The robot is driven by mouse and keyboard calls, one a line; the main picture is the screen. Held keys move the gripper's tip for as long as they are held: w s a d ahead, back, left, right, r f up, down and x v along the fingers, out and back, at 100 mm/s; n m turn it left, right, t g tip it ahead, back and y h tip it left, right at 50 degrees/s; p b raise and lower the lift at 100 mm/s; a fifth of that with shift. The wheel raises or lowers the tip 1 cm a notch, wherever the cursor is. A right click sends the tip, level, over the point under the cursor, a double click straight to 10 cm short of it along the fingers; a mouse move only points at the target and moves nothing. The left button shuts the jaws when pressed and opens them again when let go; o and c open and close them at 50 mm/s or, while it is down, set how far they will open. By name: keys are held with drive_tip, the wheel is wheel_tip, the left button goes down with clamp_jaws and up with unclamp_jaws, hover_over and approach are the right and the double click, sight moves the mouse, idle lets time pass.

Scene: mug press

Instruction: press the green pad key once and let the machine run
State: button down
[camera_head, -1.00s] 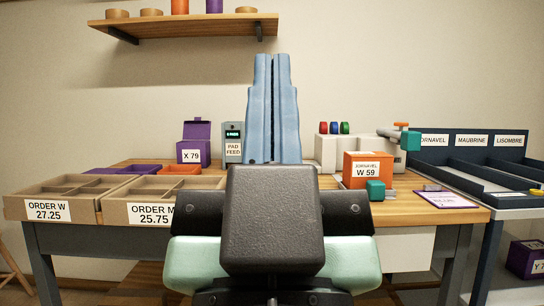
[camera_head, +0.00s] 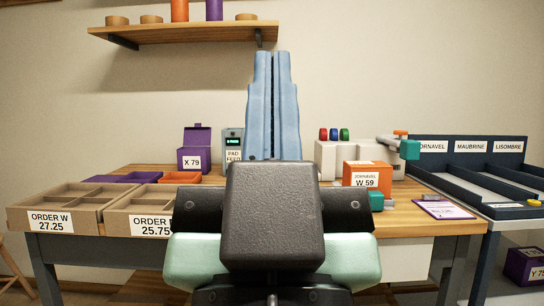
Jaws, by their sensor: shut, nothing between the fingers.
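The grey pad feed box (camera_head: 232,133) stands at the back of the table, left of my gripper, with a small green-lit display. My gripper (camera_head: 272,58) points away from me, its two long blue fingers together and empty. It stands in front of the box's right edge in the picture; I see no clear contact.
An orange W 59 box (camera_head: 362,167) stands in front of the machine. Left are a purple X 79 box (camera_head: 194,137) and cardboard order trays (camera_head: 50,222). A dark sorting rack (camera_head: 461,200) is at right. A shelf (camera_head: 184,34) hangs above. My arm hides the table's middle.

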wheel_tip(320, 180, up, 43)
drive_tip(key=p, duration=4)
drive_tip(key=shift+p, duration=0.4)
drive_tip(key=shift+f, duration=0.15)
drive_tip(key=shift+w, duration=0.15)
